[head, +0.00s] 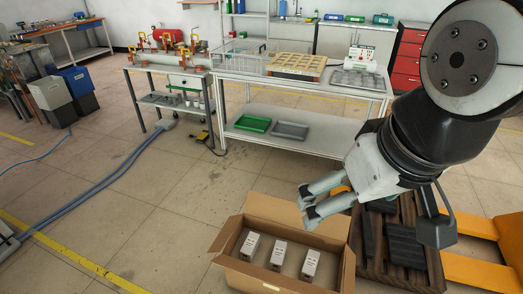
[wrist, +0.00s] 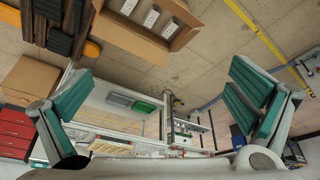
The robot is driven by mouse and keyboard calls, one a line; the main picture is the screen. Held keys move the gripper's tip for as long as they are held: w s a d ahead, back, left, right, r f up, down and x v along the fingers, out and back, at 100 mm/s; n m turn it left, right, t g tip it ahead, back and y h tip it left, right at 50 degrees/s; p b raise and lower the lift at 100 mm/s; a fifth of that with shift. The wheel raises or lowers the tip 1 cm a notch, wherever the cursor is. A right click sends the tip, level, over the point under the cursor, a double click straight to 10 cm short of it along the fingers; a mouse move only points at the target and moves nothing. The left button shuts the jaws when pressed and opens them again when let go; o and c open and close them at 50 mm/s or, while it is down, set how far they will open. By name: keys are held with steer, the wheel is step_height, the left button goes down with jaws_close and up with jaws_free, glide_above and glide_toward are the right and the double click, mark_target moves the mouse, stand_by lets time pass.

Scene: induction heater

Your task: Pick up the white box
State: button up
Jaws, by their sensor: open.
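Three white boxes stand in a row inside an open cardboard box (head: 235,221) on the floor at the bottom centre of the head view: a left one (head: 250,246), a middle one (head: 278,255) and a right one (head: 310,264). In the wrist view the white boxes (wrist: 151,17) show at the top in the cardboard box (wrist: 150,52). My gripper (head: 306,205) is open and empty, above and beside the cardboard box's far right corner. Its two green-padded fingers (wrist: 160,98) are wide apart in the wrist view. It touches no white box.
A dark slatted stack on an orange pallet truck (head: 478,268) lies right of the cardboard box. A workbench (head: 300,84) stands behind, with a green tray (head: 252,123) and a grey tray (head: 289,130) on its lower shelf. Floor left of the cardboard box is clear.

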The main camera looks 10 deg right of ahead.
mark_target(311, 262)
stand_by(0.3)
